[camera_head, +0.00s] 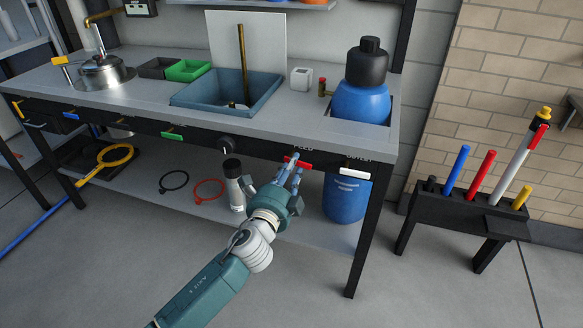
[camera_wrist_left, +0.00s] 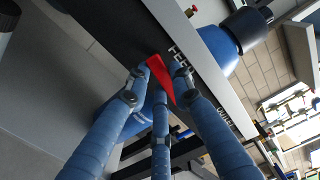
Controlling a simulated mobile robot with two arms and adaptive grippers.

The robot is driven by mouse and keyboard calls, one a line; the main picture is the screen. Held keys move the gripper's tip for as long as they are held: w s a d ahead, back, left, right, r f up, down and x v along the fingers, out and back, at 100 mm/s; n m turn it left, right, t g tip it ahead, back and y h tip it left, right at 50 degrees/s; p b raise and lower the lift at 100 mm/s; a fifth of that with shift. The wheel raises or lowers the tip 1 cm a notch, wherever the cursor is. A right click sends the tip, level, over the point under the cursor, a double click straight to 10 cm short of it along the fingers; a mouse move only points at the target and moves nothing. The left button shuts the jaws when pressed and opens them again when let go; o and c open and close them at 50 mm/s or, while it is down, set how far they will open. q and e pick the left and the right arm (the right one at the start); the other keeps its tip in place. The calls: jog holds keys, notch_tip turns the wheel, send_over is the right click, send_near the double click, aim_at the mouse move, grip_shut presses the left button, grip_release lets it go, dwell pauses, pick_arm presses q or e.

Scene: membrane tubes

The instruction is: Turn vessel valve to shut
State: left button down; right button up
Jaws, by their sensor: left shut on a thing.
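A red lever (camera_head: 304,166) sits on the dark front edge of the bench under a label that appears to read FEED. My left gripper (camera_head: 293,171) is shut on it, with three blue fingers around it. In the left wrist view the red lever (camera_wrist_left: 160,77) shows between the fingertips of my left gripper (camera_wrist_left: 160,74), partly hidden by them. The blue vessel (camera_head: 362,102) with a black cap stands in the bench top above, and also shows in the left wrist view (camera_wrist_left: 217,44). My right gripper is not in view.
A white lever (camera_head: 354,173) is right of the red one, and a green lever (camera_head: 172,136) is far left. A blue drum (camera_head: 346,196) and a steel bottle (camera_head: 233,184) stand on the lower shelf. A black rack (camera_head: 462,213) with coloured rods stands right.

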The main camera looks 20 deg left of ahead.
pick_arm(q)
jog(key=shift+r+n, duration=0.1)
jog(key=shift+n, duration=0.8)
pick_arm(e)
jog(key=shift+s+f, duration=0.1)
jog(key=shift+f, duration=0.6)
pick_arm(q)
jog(key=c, duration=1.5)
grip_release()
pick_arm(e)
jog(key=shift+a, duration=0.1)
pick_arm(q)
jog(key=shift+s, duration=0.1)
jog(key=s, duration=1.1)
jog(key=shift+s+a, duration=0.2)
jog(key=shift+s, duration=0.2)
